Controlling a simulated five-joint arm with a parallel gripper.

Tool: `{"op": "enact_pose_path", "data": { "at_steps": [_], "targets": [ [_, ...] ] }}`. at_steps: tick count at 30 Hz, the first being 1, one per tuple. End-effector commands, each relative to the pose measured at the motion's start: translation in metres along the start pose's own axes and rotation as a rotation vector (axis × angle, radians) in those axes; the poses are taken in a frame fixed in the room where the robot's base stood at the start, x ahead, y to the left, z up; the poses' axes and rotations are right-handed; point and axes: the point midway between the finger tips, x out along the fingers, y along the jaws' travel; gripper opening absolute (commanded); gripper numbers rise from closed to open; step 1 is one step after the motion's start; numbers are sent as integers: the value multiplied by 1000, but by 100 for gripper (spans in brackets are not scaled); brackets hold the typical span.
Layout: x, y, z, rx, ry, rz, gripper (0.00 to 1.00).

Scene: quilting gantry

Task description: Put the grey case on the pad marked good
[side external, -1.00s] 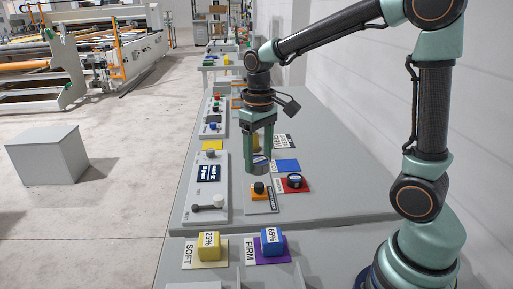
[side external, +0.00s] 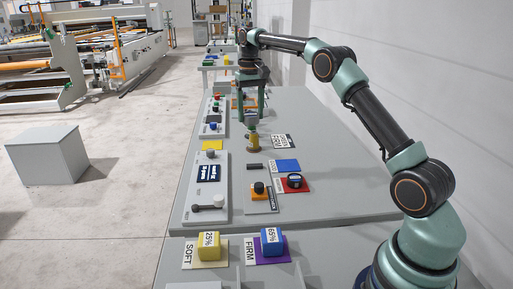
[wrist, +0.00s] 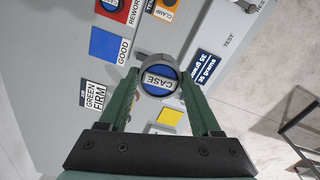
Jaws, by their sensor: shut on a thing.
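The grey case (wrist: 157,77), round with a blue label reading CASE on top, sits between my gripper's fingertips in the wrist view. My gripper (side external: 251,122) is shut on it, towards the far part of the table in the side view. The case is hard to make out there. The blue pad marked GOOD (wrist: 110,45) is bare and lies up and left of the case in the wrist view. It also shows in the side view (side external: 287,165), nearer the camera and right of my gripper.
A brass-coloured post (side external: 253,144) stands just below my gripper. A red pad (side external: 303,187) beside the blue pad holds a dark round piece (side external: 294,181). An orange clamp block (side external: 259,190), a display panel (side external: 209,173) and a GREEN FIRM card (wrist: 93,99) are nearby.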

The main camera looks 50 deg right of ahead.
Motion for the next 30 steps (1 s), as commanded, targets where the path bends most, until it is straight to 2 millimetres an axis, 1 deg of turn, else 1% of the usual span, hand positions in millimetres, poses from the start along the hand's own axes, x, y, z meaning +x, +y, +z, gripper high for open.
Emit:
{"op": "enact_pose_path", "data": {
  "at_steps": [1,3,7,19,22,26,28,30],
  "targets": [
    [2,6,-6,18,0,0,0],
    [4,12,-11,37,1,0,0],
    [6,20,-17,62,1,0,0],
    [6,23,-19,71,2,0,0],
    [10,23,-19,71,1,0,0],
    [25,23,-18,71,-1,0,0],
    [37,23,-18,71,-2,0,0],
    [56,23,-18,71,-4,1,0]
  ]
}}
